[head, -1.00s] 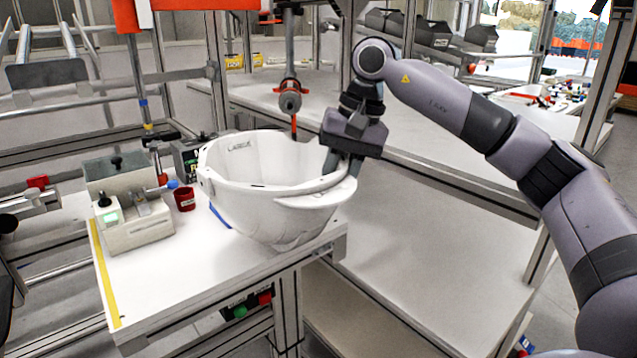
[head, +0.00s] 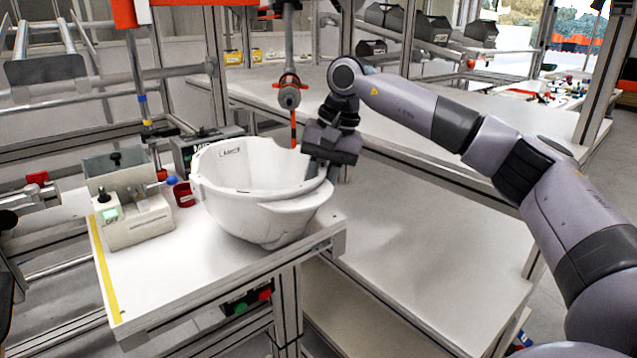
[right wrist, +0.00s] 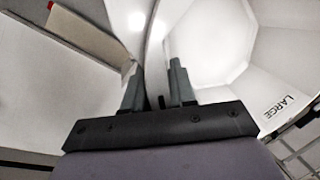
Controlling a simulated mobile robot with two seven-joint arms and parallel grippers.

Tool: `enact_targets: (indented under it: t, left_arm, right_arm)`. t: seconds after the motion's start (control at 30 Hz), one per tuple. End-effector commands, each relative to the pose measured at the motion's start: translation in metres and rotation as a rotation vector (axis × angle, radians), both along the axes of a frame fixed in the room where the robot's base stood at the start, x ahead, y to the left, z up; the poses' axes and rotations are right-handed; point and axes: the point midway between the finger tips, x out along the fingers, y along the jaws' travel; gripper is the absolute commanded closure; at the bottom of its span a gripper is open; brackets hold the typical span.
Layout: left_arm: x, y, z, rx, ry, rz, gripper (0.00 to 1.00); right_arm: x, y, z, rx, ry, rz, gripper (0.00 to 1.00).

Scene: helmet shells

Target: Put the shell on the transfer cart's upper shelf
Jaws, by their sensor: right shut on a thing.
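The white helmet shell (head: 260,205) sits open side up over the small workbench top (head: 165,290), near its right edge. I cannot tell whether its underside touches the bench. My right gripper (head: 322,172) is shut on the shell's right rim. In the right wrist view, the two fingers (right wrist: 158,88) straddle the rim, and the shell's inside (right wrist: 215,50) shows the word LARGE. My left gripper is not in view. A lower white surface (head: 430,250) lies to the right of the bench; I cannot tell whether it is the transfer cart's shelf.
A small fixture (head: 130,205) and a red cup (head: 183,194) stand left of the shell. A hanging tool (head: 290,95) with a red tip is behind it. The lower white surface to the right is clear. An upright post (head: 590,110) stands at the far right.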

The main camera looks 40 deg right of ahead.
Motion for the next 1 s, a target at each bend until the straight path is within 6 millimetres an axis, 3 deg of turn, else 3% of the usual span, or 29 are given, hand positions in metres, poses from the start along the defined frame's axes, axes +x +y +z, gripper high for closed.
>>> enact_targets:
  t: [0.13,0.17,0.23,0.53,0.67,1.0]
  left_arm:
    - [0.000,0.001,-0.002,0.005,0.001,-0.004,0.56]
    - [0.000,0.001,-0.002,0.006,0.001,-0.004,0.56]
    - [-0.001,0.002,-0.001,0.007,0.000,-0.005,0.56]
    - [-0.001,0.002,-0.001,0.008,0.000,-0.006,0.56]
    - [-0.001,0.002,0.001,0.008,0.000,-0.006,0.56]
    - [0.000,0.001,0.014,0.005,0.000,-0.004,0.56]
  right_arm:
    - [0.000,0.000,-0.002,0.002,-0.003,0.001,1.00]
    - [0.000,0.000,-0.004,-0.001,0.001,0.000,0.71]
    - [0.000,0.000,-0.003,-0.001,0.001,0.000,0.49]
    - [0.000,0.000,-0.002,0.000,0.000,0.000,0.49]
    - [-0.001,-0.001,0.008,0.000,-0.001,-0.001,0.49]
    - [-0.012,-0.016,0.077,0.000,-0.003,-0.001,0.49]
